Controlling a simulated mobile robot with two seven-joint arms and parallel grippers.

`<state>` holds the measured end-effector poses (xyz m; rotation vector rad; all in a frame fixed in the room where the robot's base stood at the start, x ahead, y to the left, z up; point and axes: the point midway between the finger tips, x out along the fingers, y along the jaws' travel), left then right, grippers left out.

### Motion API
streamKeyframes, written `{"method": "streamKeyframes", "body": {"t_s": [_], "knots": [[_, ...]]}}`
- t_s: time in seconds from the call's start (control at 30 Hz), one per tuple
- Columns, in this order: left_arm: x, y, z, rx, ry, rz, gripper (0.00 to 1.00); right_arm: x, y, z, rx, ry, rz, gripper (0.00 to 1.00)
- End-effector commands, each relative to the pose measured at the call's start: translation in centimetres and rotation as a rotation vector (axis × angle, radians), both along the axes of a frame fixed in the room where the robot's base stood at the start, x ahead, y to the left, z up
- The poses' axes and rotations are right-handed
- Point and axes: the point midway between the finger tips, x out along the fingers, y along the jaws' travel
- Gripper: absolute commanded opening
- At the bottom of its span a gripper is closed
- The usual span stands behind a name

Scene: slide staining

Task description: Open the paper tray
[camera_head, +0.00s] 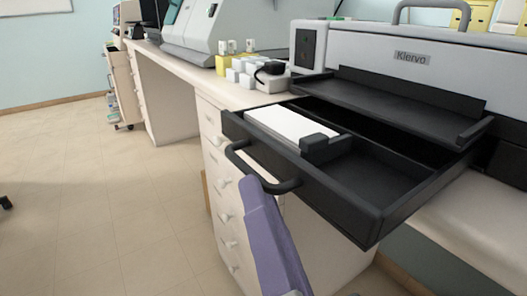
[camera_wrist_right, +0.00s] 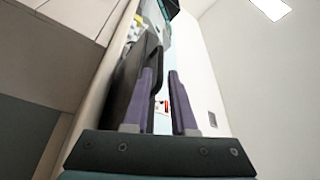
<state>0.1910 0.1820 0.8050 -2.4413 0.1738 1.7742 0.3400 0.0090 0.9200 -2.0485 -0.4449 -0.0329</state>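The paper tray (camera_head: 372,196) is a black drawer pulled well out of the grey Kiervo printer (camera_head: 412,85). A stack of white paper (camera_head: 288,124) lies in its left part. The tray's black bar handle (camera_head: 238,151) is on its front, facing the lower left. My left gripper is out of view.
The printer's black output shelf (camera_head: 390,100) juts out above the tray. White and yellow boxes (camera_head: 238,70) and a small black device (camera_head: 271,74) stand on the counter to the left. White drawers (camera_head: 222,205) are below.

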Motion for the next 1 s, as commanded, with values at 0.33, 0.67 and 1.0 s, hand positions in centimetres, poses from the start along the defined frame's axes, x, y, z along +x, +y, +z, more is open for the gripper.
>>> {"method": "streamKeyframes", "body": {"t_s": [0.33,0.67,1.0], "knots": [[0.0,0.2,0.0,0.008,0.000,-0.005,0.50,-4.7,-1.5,-1.0,-0.001,0.000,0.001,0.25],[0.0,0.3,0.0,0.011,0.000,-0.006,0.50,-4.8,-1.5,-1.1,-0.001,0.000,0.001,0.25],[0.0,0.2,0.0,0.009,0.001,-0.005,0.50,-3.8,-1.1,-4.2,-0.380,0.184,0.173,0.25]]}}
